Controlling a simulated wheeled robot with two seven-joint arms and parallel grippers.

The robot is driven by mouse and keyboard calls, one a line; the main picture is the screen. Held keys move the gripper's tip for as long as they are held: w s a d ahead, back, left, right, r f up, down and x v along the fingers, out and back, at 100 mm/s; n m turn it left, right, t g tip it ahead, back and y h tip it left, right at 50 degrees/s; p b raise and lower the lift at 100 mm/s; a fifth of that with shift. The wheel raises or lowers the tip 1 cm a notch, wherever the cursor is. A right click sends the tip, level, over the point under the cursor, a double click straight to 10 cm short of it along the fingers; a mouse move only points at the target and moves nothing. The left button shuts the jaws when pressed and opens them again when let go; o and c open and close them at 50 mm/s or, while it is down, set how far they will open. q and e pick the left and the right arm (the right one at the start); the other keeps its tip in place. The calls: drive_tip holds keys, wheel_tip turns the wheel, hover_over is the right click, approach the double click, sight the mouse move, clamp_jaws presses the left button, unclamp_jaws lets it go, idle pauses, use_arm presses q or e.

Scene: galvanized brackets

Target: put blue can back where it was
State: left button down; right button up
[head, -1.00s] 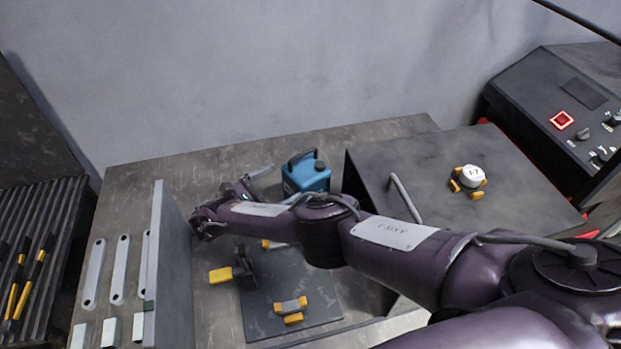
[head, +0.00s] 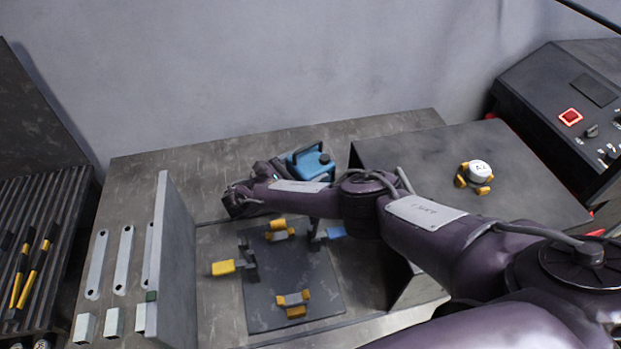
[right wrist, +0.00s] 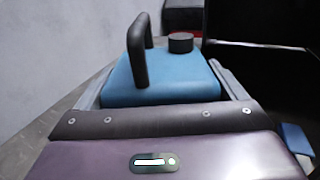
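The blue can (head: 316,169), with a dark handle and cap, stands on the bench near the wall, left of a dark raised box. My right arm reaches across the bench to it, and the wrist partly hides the can's lower front. In the right wrist view the can (right wrist: 165,85) lies between the two fingers of my right gripper (right wrist: 168,82), one along each side. Whether the fingers press on it or stand slightly apart is not clear. My left gripper is not in view.
A dark fixture plate (head: 272,306) with yellow clamps lies in front of my arm. A grey upright panel (head: 172,265) stands to its left, beside flat metal strips. The dark box (head: 430,150) carries a white round part (head: 480,171). A control panel (head: 585,110) is at right.

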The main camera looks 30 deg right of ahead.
drive_tip(key=c, duration=1.2)
drive_tip(key=shift+w+r, duration=0.1)
drive_tip(key=shift+c, duration=0.2)
drive_tip(key=shift+d+r, duration=0.1)
